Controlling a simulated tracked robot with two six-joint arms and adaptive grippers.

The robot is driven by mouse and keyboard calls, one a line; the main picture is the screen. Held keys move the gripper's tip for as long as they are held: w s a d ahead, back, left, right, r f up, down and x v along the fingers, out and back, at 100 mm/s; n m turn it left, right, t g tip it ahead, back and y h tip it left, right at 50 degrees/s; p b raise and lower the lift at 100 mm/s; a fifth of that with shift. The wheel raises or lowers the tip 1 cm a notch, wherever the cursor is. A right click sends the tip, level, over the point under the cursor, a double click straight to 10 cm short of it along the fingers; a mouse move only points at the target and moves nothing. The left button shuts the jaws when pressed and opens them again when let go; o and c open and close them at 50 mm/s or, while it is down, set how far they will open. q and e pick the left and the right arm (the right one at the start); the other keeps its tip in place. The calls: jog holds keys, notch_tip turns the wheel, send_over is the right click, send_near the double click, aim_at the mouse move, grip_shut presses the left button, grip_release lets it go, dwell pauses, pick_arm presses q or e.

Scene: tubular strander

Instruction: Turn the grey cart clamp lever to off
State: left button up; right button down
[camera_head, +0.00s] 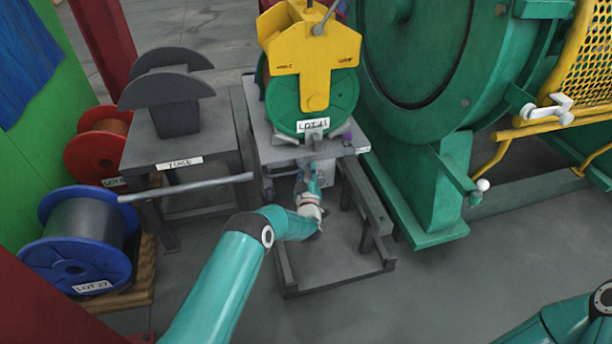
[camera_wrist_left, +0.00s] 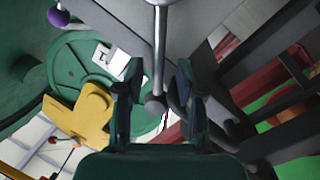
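The cart (camera_head: 388,262) has a grey top and carries a green reel (camera_head: 335,95) under a yellow yoke (camera_head: 314,60). In the left wrist view a grey lever (camera_wrist_left: 159,50) with a ball end (camera_wrist_left: 155,103) extends between the two fingers of my left gripper (camera_wrist_left: 158,95). The fingers are apart, with a gap visible on both sides of the lever. In the head view my left gripper (camera_head: 312,182) is just below the cart top's front edge. The lever there is hard to make out. My right gripper is out of view.
A purple knob (camera_head: 347,136) is at the cart's front edge; it also shows in the left wrist view (camera_wrist_left: 58,17). A side table (camera_head: 200,150) and blue reel (camera_head: 75,262) stand left; a green machine (camera_head: 440,200) stands right.

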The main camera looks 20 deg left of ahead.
pick_arm(q)
jog(key=shift+w, duration=0.15)
grip_shut()
